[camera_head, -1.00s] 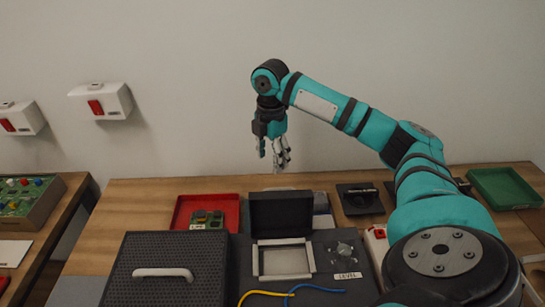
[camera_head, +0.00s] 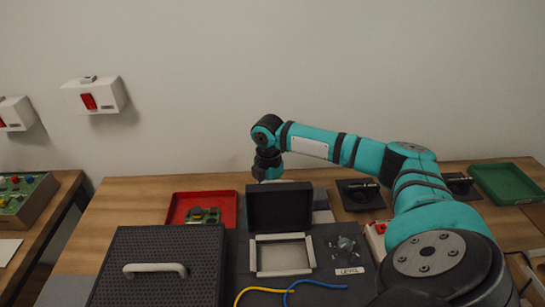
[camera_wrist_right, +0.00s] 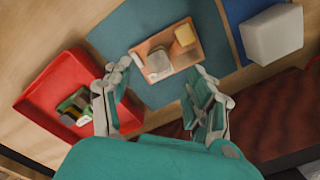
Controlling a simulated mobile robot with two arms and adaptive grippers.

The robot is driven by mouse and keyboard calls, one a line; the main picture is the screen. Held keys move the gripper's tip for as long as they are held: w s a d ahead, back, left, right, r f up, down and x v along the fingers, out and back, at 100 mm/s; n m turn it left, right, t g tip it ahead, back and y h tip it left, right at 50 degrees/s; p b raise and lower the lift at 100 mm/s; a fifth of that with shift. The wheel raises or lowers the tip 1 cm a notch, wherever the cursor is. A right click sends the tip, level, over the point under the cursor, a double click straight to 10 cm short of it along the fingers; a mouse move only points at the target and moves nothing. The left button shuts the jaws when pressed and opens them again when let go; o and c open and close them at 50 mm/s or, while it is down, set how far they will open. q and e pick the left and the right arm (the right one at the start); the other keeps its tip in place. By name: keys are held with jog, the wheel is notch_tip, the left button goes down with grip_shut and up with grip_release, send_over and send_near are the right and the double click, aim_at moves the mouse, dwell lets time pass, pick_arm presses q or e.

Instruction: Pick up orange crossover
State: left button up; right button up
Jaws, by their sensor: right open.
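The orange crossover (camera_wrist_right: 187,47) shows in the right wrist view as an orange board bearing a yellowish block and pale rounded parts. It lies on a blue-grey mat (camera_wrist_right: 130,38). My right gripper (camera_wrist_right: 160,97) is open and empty, its fingers spread to either side, with the board ahead between and beyond the fingertips. In the head view the wrist of my right arm (camera_head: 267,163) is low behind an upright black lid (camera_head: 280,207), which hides the fingers and the crossover. My left gripper is in neither view.
A red tray (camera_wrist_right: 50,82) with a green board (camera_wrist_right: 75,104) lies left of the fingers; a white block (camera_wrist_right: 272,35) stands right. In the head view a black perforated box (camera_head: 205,262) with a handle and a green tray (camera_head: 509,183) are on the table.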

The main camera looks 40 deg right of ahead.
jog(key=shift+w+f+p, duration=0.1)
jog(key=shift+f+p, duration=0.25)
jog(key=shift+f, duration=2.4)
jog(key=shift+r, duration=0.1)
grip_shut()
